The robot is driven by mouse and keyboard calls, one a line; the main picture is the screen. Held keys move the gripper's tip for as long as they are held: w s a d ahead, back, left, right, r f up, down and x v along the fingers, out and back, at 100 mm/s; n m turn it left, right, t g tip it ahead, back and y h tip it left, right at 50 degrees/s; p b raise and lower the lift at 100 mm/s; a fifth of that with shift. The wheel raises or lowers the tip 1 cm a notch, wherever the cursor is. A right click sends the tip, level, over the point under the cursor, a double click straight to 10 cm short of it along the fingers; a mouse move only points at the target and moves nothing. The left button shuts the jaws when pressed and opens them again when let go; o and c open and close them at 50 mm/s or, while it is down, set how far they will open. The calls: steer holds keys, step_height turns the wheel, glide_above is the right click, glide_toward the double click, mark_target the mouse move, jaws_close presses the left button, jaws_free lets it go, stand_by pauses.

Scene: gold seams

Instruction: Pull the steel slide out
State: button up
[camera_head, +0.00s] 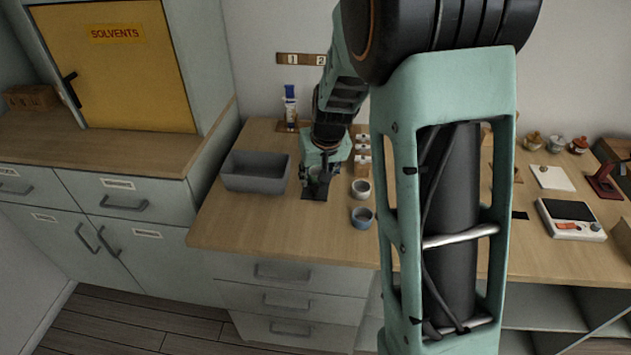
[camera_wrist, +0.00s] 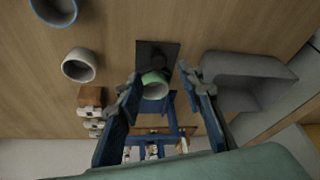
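I cannot pick out a steel slide in either view. My gripper (camera_head: 318,186) is low over a dark mat on the wooden counter. In the wrist view my gripper (camera_wrist: 159,80) is open, its two fingers apart. A small green cup (camera_wrist: 155,79) shows between the fingers, with a gap on each side. The dark mat (camera_wrist: 168,50) shows beyond the cup. A blue frame (camera_wrist: 168,125) shows near the cup; what it belongs to is unclear. In the head view the gripper hides most of the cup.
A grey bin (camera_head: 256,187) stands left of my gripper. A pale cup (camera_head: 361,187) and a blue cup (camera_head: 362,217) stand to the right. Drawers (camera_head: 290,302) are below the counter. A yellow solvents cabinet (camera_head: 115,70) is at the left. My arm hides part of the counter.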

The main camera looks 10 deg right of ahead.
steer(key=v, duration=0.7)
steer(key=shift+r, duration=0.2)
steer(key=shift+d, duration=0.15)
